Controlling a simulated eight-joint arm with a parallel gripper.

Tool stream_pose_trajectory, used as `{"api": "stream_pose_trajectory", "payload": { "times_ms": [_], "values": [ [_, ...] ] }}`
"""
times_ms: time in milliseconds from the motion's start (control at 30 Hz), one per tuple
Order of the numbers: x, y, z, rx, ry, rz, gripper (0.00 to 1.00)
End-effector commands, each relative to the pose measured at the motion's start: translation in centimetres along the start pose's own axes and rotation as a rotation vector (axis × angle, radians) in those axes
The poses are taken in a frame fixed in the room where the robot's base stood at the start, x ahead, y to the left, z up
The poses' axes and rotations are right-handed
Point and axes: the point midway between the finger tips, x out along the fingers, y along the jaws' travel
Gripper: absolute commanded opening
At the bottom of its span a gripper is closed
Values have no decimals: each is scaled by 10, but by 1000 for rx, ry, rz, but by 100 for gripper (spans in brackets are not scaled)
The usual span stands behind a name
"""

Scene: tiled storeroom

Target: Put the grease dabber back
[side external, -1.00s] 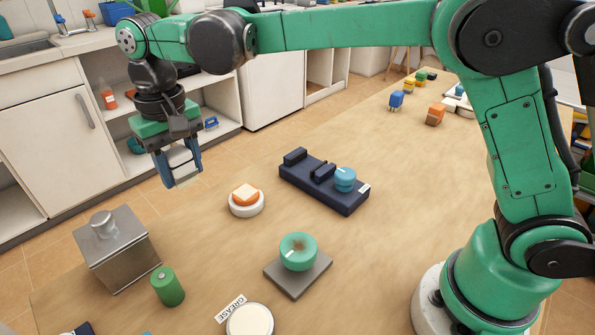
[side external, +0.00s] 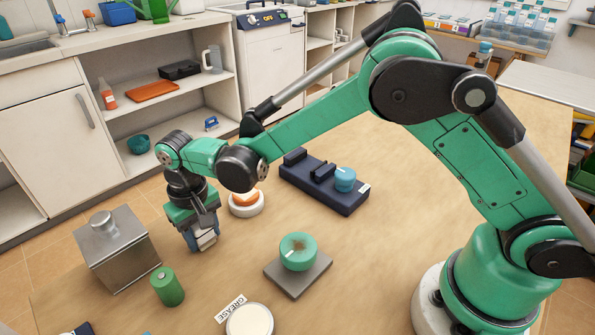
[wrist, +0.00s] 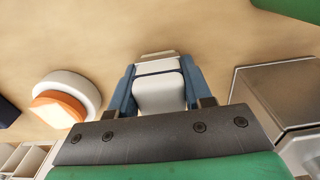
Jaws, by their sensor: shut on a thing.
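My gripper (side external: 203,241) is shut on a white block with a pale strip at its far end, which looks like the grease dabber (wrist: 159,93). In the wrist view the block sits between the two blue fingers. In the side view my gripper points down low over the table, between the metal box and the orange block's dish. Whether the block touches the table is unclear. A round cream-topped tin (side external: 250,321) stands at the bottom edge, beside a card reading GREASE (side external: 230,309).
The metal box (side external: 113,250) is left of my gripper, with a green cylinder (side external: 168,288) in front. An orange block (side external: 244,198) rests on a white round dish (side external: 247,210). A green round piece (side external: 298,250) on a grey plate (side external: 287,281) and a navy holder (side external: 300,171) stand right.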

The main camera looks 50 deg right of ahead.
Motion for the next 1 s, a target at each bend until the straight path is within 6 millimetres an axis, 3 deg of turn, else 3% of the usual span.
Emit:
{"api": "stream_pose_trajectory", "payload": {
  "times_ms": [167, 200, 267, 300, 667, 767, 1000],
  "values": [
    [3, 0, 0, 0, 0, 0, 0],
    [3, 0, 0, 0, 0, 0, 56],
    [2, 0, 0, 0, 0, 0, 73],
    [2, 0, 0, 0, 0, 0, 76],
    [-3, 0, 0, 0, 0, 0, 76],
    [-17, 0, 0, 0, 0, 0, 76],
    [-72, 0, 0, 0, 0, 0, 76]
  ]
}}
